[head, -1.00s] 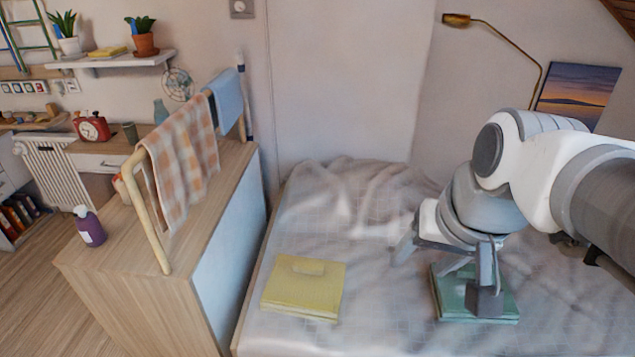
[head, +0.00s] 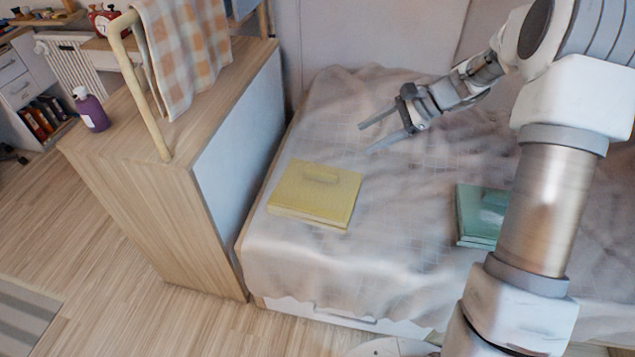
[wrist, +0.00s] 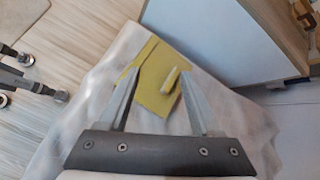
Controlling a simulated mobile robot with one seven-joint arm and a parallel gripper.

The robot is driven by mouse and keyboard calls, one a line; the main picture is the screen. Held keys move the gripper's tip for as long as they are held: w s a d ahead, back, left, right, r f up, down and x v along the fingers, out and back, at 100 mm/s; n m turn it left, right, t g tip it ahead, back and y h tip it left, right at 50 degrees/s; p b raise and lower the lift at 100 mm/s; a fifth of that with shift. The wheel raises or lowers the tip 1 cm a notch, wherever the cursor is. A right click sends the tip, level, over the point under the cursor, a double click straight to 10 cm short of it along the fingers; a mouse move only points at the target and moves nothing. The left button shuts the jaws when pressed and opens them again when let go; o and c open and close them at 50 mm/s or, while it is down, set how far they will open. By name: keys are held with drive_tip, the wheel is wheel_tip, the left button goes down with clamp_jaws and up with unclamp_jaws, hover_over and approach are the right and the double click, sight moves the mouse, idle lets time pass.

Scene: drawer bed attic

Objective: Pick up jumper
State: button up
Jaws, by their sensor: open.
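A yellow folded garment (head: 315,196) with a raised strip on top lies flat on the bed's left side. A green folded garment (head: 478,214) lies further right, partly hidden behind my arm. I cannot tell by looks alone which one is the jumper. My gripper (head: 364,138) is open and empty above the bed, behind and to the right of the yellow garment and apart from it. In the wrist view the yellow garment (wrist: 152,82) shows beyond and between the open fingers (wrist: 160,74), with its raised strip near the right finger.
The bed (head: 400,230) has a rumpled pale cover. A wooden cabinet (head: 130,185) stands close along its left side, with a rail holding a checked cloth (head: 183,55) and a purple bottle (head: 91,110) on top. Wooden floor (head: 150,300) is free at the front left.

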drive_tip(key=w+d+f+m+t+y+b, duration=0.15)
drive_tip(key=w+f+m, duration=0.25)
drive_tip(key=f, duration=0.5)
drive_tip(key=w+d+f+m+t+y+b, duration=0.1)
drive_tip(key=w+d+f+m+y+b, duration=0.15)
drive_tip(key=f, duration=0.65)
drive_tip(key=b, duration=0.3)
approach(324, 172)
drive_tip(key=shift+m, duration=0.25)
drive_tip(key=x, duration=0.5)
drive_tip(key=shift+a, duration=0.45)
drive_tip(key=b+x, duration=0.1)
drive_tip(key=x, duration=0.3)
drive_tip(key=shift+w+f+b, duration=0.2)
drive_tip(key=shift+f+b, duration=0.15)
drive_tip(key=shift+f, duration=0.05)
drive_tip(key=shift+w+a+f, duration=0.1)
drive_tip(key=shift+w+a, duration=0.05)
drive_tip(key=shift+a, duration=0.3)
drive_tip(key=shift+c, duration=0.3)
clamp_jaws()
